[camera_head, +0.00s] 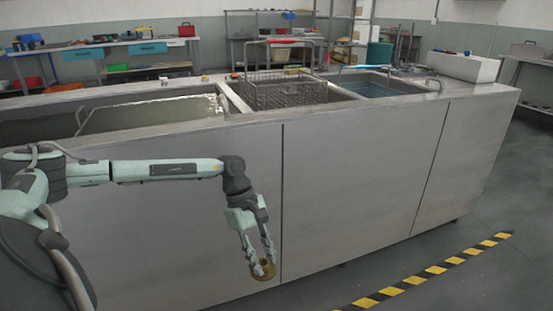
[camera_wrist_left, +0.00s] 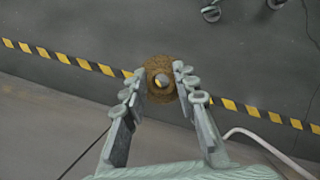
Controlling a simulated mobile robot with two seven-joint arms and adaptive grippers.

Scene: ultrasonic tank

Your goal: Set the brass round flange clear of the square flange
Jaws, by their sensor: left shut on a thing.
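My left gripper (camera_head: 260,262) is shut on the brass round flange (camera_head: 264,271), low in front of the grey tank front. In the left wrist view the flange (camera_wrist_left: 153,72) sits between the two fingertips of the gripper (camera_wrist_left: 156,86), with its hole facing the camera. The floor shows below it, and it appears clear of any surface. I cannot make out a square flange in either view. My right gripper is not in view.
The long metal tank unit (camera_head: 350,180) has basins on top and a wire basket (camera_head: 285,93) in the middle one. A white box (camera_head: 462,66) stands at its right end. Yellow-black tape (camera_head: 440,267) crosses the open floor at right. Benches (camera_head: 110,48) line the back wall.

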